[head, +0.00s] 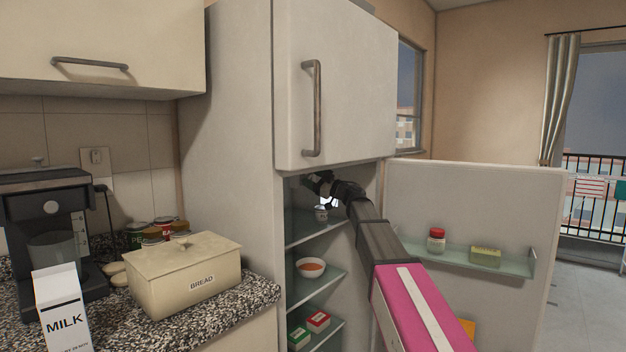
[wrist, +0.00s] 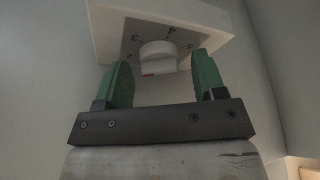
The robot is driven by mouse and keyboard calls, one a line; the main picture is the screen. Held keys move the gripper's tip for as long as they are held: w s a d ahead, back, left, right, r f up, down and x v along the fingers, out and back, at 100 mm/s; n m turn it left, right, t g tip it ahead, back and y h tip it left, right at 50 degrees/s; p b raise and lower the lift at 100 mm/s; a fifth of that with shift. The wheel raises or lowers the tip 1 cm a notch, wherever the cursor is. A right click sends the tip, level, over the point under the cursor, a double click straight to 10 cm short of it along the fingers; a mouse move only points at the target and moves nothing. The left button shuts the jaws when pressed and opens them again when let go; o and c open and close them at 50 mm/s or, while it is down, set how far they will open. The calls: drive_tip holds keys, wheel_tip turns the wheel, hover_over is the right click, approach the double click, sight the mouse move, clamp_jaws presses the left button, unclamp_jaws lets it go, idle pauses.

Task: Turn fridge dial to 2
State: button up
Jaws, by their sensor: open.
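The fridge dial (wrist: 158,56) is a round white knob on a light box with a grey marked face (wrist: 131,36), in the upper middle of the wrist view. In the head view my gripper (head: 318,183) is inside the upper part of the open fridge; the dial is hidden there.
The open fridge door (head: 470,190) stands to the right, with a jar (head: 436,240) on its shelf. Glass shelves below my arm hold a bowl (head: 311,268) and small boxes (head: 318,321). A closed upper cabinet door (head: 350,80) is just above. A bread box (head: 185,275) sits on the counter.

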drive_tip(key=v, duration=1)
drive_tip(key=shift+s+d, duration=0.15)
drive_tip(key=shift+d, duration=0.15)
drive_tip(key=shift+f, duration=0.1)
